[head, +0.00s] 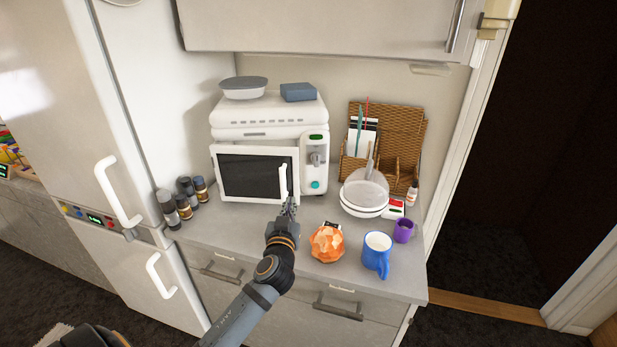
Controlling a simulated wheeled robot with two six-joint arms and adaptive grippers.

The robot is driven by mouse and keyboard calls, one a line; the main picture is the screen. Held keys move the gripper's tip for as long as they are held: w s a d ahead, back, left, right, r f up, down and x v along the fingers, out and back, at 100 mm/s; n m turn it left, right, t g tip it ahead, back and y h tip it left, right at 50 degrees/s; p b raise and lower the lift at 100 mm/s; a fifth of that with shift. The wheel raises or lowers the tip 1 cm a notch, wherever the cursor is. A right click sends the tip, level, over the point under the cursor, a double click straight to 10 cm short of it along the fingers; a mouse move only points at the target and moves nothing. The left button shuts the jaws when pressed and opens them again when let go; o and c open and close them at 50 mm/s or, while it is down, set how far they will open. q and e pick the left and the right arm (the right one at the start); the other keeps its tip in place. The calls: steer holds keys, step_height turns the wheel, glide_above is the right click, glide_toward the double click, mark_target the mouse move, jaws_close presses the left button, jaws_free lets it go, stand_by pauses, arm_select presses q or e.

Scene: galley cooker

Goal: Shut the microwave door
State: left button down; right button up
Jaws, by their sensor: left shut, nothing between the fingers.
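The white microwave (313,150) stands on the counter against the back wall. Its door (255,176) has a dark window and a white upright handle (283,181) near its right edge. The door looks nearly closed; its lower edge sits a little lower than the control panel's, so it may be slightly ajar. My left gripper (290,203) is shut and empty, just in front of the door's lower right corner, by the lower end of the handle. I cannot tell whether it touches. My right gripper is not in view.
An orange crumpled-looking object (327,244), a blue mug (377,254) and a purple cup (404,230) stand right of my left gripper. Several dark jars (184,206) stand left of the microwave. A white appliance (365,192) and a wicker organizer (405,133) are at right.

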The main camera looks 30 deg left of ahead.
mark_target(298, 173)
arm_select(q)
steer(key=p+x, duration=0.4)
steer(key=x, duration=0.9)
steer(key=shift+w+a, duration=0.1)
steer(key=shift+w, duration=0.35)
steer(key=shift+w+a+f, duration=0.1)
steer(key=shift+f, duration=0.05)
steer(key=w+b, duration=0.1)
steer(key=b, duration=0.1)
steer(key=w+n+y+b, duration=0.1)
steer(key=b, duration=0.1)
steer(key=shift+w+a+f+g, duration=0.1)
steer(key=shift+a+f+g, duration=0.05)
steer(key=shift+a+g, duration=0.25)
steer(key=shift+w+a+r, duration=0.1)
steer(key=shift+r, duration=0.25)
